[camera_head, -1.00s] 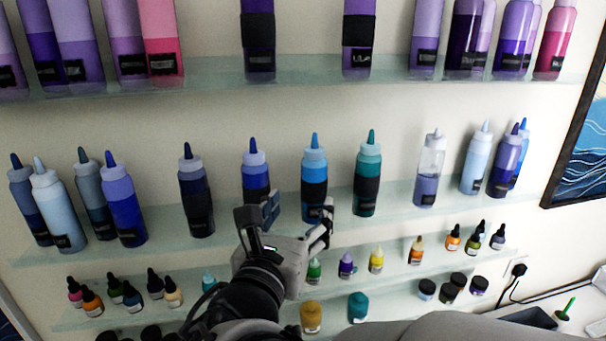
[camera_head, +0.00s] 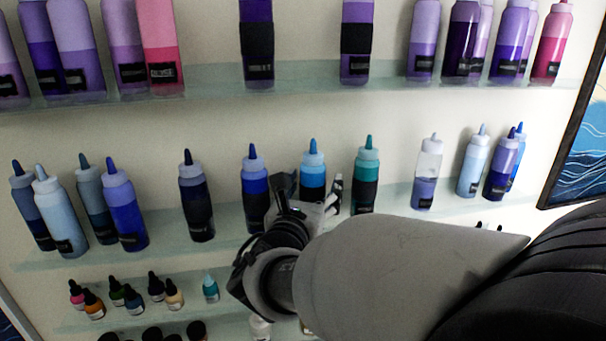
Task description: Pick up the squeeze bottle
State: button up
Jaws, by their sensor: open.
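Several squeeze bottles with pointed caps stand upright on the middle glass shelf. A bright blue squeeze bottle with a black band (camera_head: 313,174) stands in front of my gripper (camera_head: 309,190). My gripper is open, with one finger at each side of this bottle in the picture. Its lower part is hidden by my gripper, and I cannot tell whether the fingers touch it. A dark blue bottle (camera_head: 254,185) stands just to the left and a teal bottle (camera_head: 366,168) just to the right, both with black bands.
The middle shelf (camera_head: 398,196) also holds a navy bottle (camera_head: 196,200) and a half-clear bottle (camera_head: 427,175). The upper shelf (camera_head: 210,78) carries purple and pink bottles. Small dropper bottles (camera_head: 133,298) stand below. My arm covers the lower right.

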aim_at(314, 158)
jog(key=shift+c, duration=0.2)
jog(key=c, duration=1.3)
jog(key=shift+r, duration=0.1)
jog(key=shift+s+r, duration=0.2)
jog(key=shift+r, duration=0.35)
jog(key=r, duration=0.4)
jog(key=s+r, duration=0.1)
jog(key=r, duration=0.1)
jog(key=shift+d, duration=0.1)
jog(key=s+d, duration=0.1)
jog(key=s, duration=0.5)
jog(key=s+d+b, duration=0.1)
jog(key=s, duration=0.5)
jog(key=s+d, duration=0.1)
jog(key=s, duration=0.5)
jog(key=shift+s+d+f, duration=0.1)
jog(key=shift+s+d, duration=0.05)
jog(key=shift+d, duration=0.25)
